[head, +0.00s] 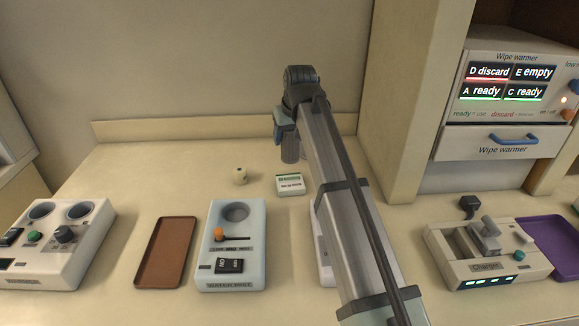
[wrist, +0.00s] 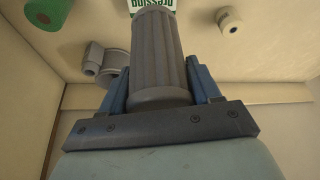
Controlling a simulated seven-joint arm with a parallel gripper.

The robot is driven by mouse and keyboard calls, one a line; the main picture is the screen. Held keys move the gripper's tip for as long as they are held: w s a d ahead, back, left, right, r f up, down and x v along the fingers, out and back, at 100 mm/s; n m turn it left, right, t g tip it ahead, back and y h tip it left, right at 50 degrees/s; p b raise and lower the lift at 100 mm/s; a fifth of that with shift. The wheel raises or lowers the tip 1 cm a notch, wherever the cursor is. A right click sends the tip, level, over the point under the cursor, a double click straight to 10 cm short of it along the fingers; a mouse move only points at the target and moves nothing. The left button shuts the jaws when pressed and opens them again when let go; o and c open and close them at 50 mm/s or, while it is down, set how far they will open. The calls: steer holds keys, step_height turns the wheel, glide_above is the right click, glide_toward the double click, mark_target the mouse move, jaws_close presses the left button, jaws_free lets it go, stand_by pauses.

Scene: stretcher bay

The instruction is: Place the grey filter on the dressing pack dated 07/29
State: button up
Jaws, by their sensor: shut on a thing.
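My gripper (head: 285,132) is shut on the grey filter (head: 290,150), a ribbed cylinder. In the wrist view the filter (wrist: 158,55) stands between the two blue fingers and points away from the palm. A small white dressing pack with a green band (head: 289,185) lies on the counter just below the filter in the head view; its small print is too small to read for sure. In the wrist view part of the pack (wrist: 150,5) shows past the filter's far end, the rest hidden or out of frame. I cannot tell the gap between them.
A small cream roll (head: 240,176) stands left of the pack. A brown tray (head: 167,253), a pale blue unit (head: 232,262) and a charger (head: 487,256) stand nearer the front.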

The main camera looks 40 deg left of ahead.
mark_target(294, 140)
steer(key=shift+f, duration=4.05)
steer(key=shift+f, duration=0.15)
steer(key=o, duration=1.2)
steer(key=shift+c, duration=0.2)
steer(key=v, duration=1.2)
